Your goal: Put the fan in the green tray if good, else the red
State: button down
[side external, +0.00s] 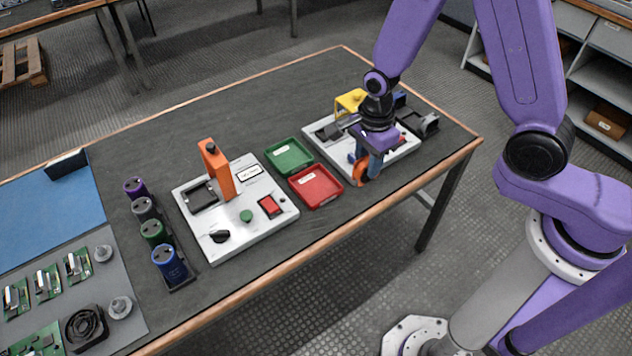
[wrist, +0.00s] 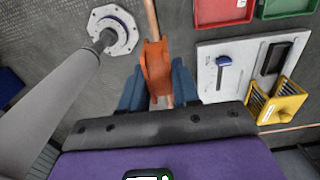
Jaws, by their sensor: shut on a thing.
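The fan (side external: 85,327), black and square, lies on the grey mat at the lower left in the side view, far from my gripper. The green tray (side external: 290,161) and the red tray (side external: 318,190) stand side by side in mid-table and look empty. Both trays show partly at the top of the wrist view, red (wrist: 222,9) and green (wrist: 288,8). My gripper (side external: 368,165) is at the near edge of the right white board. Its blue fingers (wrist: 157,85) are shut on an orange part (wrist: 155,68), near the table's wooden edge.
A white test station (side external: 240,235) with an orange upright (side external: 217,170), green button and red panel stands left of the trays. Several coloured cylinders (side external: 168,262) stand in a row beside it. The right white board (wrist: 235,60) carries a yellow bracket (wrist: 275,103) and a blue-handled piece (wrist: 223,62).

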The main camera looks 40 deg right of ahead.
jog(key=w+a+f, duration=0.1)
jog(key=w+f, duration=0.2)
jog(key=w, duration=0.1)
jog(key=w+a+f, duration=0.2)
jog(key=w+f, duration=0.1)
jog(key=w, duration=0.1)
jog(key=w+a+f, duration=0.1)
jog(key=w+f, duration=0.2)
jog(key=w, duration=0.1)
jog(key=shift+w+a+f, duration=0.15)
jog(key=shift+w+f, duration=0.1)
jog(key=shift+w, duration=0.05)
jog(key=shift+w+f, duration=0.1)
jog(key=shift+f, duration=1.55)
jog(key=c, duration=0.8)
grip_release()
jog(key=shift+f, duration=0.15)
notch_tip(320, 180, up, 12)
jog(key=shift+r, duration=0.2)
